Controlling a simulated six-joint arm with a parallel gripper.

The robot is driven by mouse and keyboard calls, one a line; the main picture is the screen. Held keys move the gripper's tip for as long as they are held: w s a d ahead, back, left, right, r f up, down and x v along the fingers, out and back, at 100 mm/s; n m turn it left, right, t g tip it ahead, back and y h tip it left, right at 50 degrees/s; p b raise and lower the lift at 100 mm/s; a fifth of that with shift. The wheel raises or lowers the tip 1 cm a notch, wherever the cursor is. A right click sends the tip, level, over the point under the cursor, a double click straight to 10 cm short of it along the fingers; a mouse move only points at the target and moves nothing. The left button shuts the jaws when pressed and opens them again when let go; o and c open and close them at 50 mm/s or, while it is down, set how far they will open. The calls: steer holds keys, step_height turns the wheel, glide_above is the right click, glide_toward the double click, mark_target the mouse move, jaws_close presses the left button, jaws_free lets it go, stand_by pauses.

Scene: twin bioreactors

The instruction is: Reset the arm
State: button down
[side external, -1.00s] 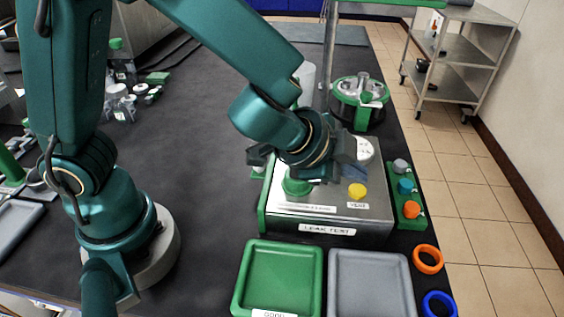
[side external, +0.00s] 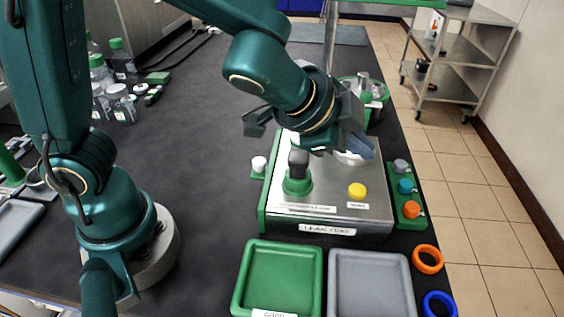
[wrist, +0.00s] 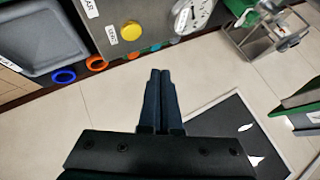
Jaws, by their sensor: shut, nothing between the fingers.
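My gripper (wrist: 160,98) is shut and empty in the wrist view, its two dark fingers side by side with the tiled floor behind them. In the side external view my gripper (side external: 368,148) is above the back right part of the leak test box (side external: 318,217) and partly covers the white round gauge there. The box is silver and green, with a black-topped green knob (side external: 298,175) and a yellow vent button (side external: 357,190). The yellow button (wrist: 131,31) also shows in the wrist view.
A green tray (side external: 237,300) and a grey tray (side external: 331,300) lie in front of the box. Orange (side external: 428,259) and blue (side external: 440,304) rings lie to their right. A green-lidded vessel (side external: 379,92) stands behind the gripper. A steel cart (side external: 452,50) stands on the floor.

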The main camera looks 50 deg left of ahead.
steer(key=shift+w+a, duration=0.1)
steer(key=shift+a, duration=0.05)
steer(key=s+a+r+n+t+y, duration=0.1)
steer(key=s+a+r+n, duration=0.15)
steer(key=a, duration=0.35)
steer(key=s+a+r+n+y, duration=0.2)
steer(key=a+r+n, duration=0.2)
steer(key=a, duration=0.2)
steer(key=s+f+n+g+h, duration=0.1)
steer(key=s+f+n+g, duration=0.3)
steer(key=s, duration=0.8)
steer(key=shift+s+d+f+h, duration=0.2)
steer(key=shift+f+h, duration=0.1)
steer(key=shift+f, duration=0.2)
